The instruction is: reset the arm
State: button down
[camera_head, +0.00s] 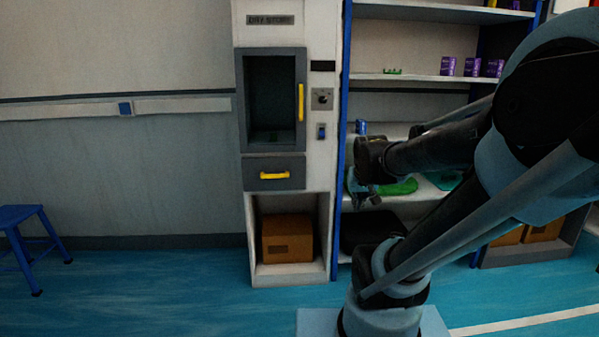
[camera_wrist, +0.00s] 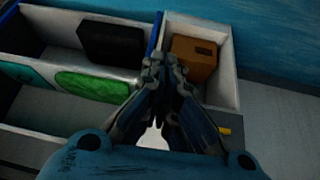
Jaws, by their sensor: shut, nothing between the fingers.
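My gripper (camera_wrist: 160,72) is shut and empty in the wrist view, its two fingertips meeting in the middle of the picture. In the head view my gripper (camera_head: 362,198) shows small and dark at the end of my arm, in front of the blue-framed shelf. My arm is folded and fills the right side of the head view. The gripper appears to hold nothing.
A tall cabinet (camera_head: 340,20) labelled "DRY STORE" has a yellow-handled door (camera_head: 301,102), a drawer (camera_head: 274,184) and a brown box (camera_head: 287,238) below. A blue stool (camera_head: 18,214) stands left. Floor before the cabinet is clear.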

jog(key=s+f+g, duration=0.2)
jog(key=s+f, duration=0.1)
jog(key=s, duration=0.4)
jog(key=s+f+g, duration=0.2)
jog(key=s+f, duration=0.1)
jog(key=s, duration=0.5)
jog(key=shift+s+d, duration=0.2)
jog(key=shift+f, duration=0.1)
